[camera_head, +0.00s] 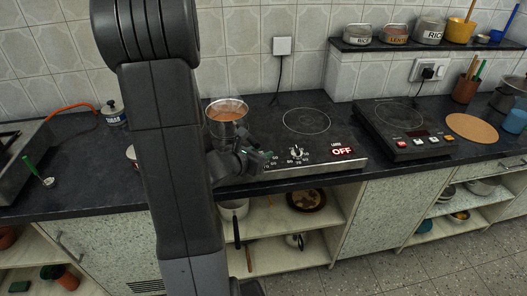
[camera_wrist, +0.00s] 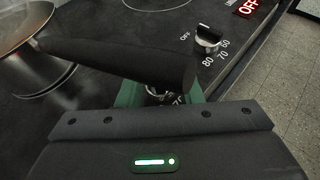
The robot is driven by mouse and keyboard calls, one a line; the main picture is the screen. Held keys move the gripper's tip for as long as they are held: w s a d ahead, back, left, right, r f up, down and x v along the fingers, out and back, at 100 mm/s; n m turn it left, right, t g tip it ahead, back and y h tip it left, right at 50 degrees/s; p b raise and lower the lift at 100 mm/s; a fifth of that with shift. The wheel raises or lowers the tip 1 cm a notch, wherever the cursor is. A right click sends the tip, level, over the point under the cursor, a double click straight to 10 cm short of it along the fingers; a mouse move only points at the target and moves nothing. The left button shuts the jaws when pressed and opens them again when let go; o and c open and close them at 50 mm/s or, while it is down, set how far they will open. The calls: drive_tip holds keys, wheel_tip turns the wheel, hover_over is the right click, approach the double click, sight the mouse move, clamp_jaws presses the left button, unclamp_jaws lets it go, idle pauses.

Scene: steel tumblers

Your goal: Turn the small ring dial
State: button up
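The steel cooktop (camera_head: 330,152) has two rings; a dial (camera_head: 296,153) with a silver and black knob sits on its front strip, below the right-hand ring (camera_head: 306,121). This dial (camera_wrist: 208,38) shows clear of my gripper in the wrist view, its scale reading OFF, 60, 70, 80. My gripper (camera_head: 266,155) is low over the front strip, left of that dial. In the wrist view my gripper (camera_wrist: 160,94) has green fingertips apart, with part of another dial (camera_wrist: 154,91) between them. A dark pan handle crosses in front and hides much; contact is unclear.
A steel pan (camera_head: 227,111) of orange food stands on the left of the cooktop; its dark handle (camera_wrist: 120,60) lies just above my fingers. A red OFF display (camera_head: 342,151) is lit. Another hob (camera_head: 400,125) stands to the right.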

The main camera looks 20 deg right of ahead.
drive_tip(key=shift+x, duration=0.8)
clamp_jaws()
drive_tip(key=shift+f+b, duration=0.15)
drive_tip(key=shift+b, duration=0.35)
drive_tip(key=shift+n+b, duration=0.3)
drive_tip(key=shift+b, duration=0.15)
